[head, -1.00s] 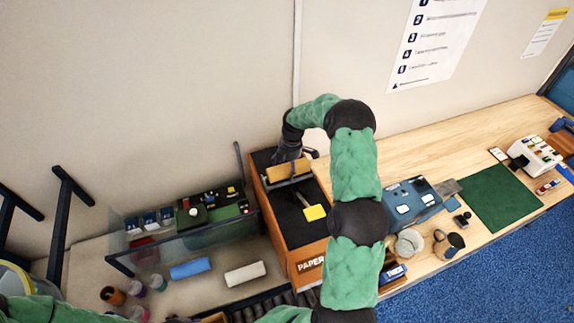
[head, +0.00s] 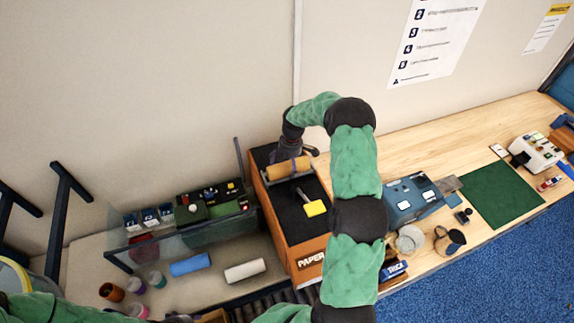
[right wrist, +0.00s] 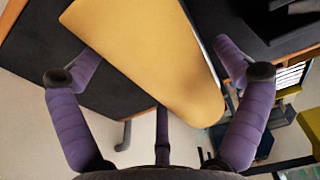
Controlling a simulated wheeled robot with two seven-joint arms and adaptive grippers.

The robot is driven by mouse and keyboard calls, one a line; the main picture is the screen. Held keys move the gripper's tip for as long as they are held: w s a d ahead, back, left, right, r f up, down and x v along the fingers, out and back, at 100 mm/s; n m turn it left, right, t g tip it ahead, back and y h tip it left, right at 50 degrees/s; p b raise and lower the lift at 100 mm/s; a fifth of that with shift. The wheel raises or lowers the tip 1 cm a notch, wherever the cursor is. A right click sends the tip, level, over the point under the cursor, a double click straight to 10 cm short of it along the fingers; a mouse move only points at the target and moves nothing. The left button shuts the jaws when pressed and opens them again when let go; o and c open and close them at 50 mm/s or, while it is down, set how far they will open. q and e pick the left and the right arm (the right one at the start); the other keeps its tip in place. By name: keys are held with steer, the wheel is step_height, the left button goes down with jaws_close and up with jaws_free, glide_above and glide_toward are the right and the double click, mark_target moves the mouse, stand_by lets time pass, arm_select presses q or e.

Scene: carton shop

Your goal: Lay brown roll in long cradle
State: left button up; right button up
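The brown roll (head: 280,172) is tan and lies slantwise over the black top of the orange paper box. A grey edge (head: 294,178), which looks like the long cradle, shows along its near side; I cannot tell if the roll rests in it. My right gripper (head: 290,163) is at the roll, with a purple finger across its middle. In the right wrist view the roll (right wrist: 150,45) fills the space between the bent fingers, whose tips meet its edges. My left gripper (head: 180,318) is mostly cut off at the bottom edge.
A yellow-headed tool (head: 315,208) lies on the black top beside the roll. Blue (head: 190,264) and white (head: 245,271) rolls lie at lower left, behind a clear panel. A blue device (head: 411,196) and green mat (head: 500,194) are on the wooden bench.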

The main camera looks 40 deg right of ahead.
steer(key=shift+r, duration=0.1)
steer(key=shift+r+p, duration=0.2)
steer(key=shift+p, duration=0.15)
step_height(320, 180, up, 12)
steer(key=d+b, duration=0.1)
steer(key=b, duration=0.1)
steer(key=shift+s+d+r, duration=0.2)
steer(key=shift+s+r, duration=0.05)
steer(key=shift+f, duration=0.1)
stand_by(0.5)
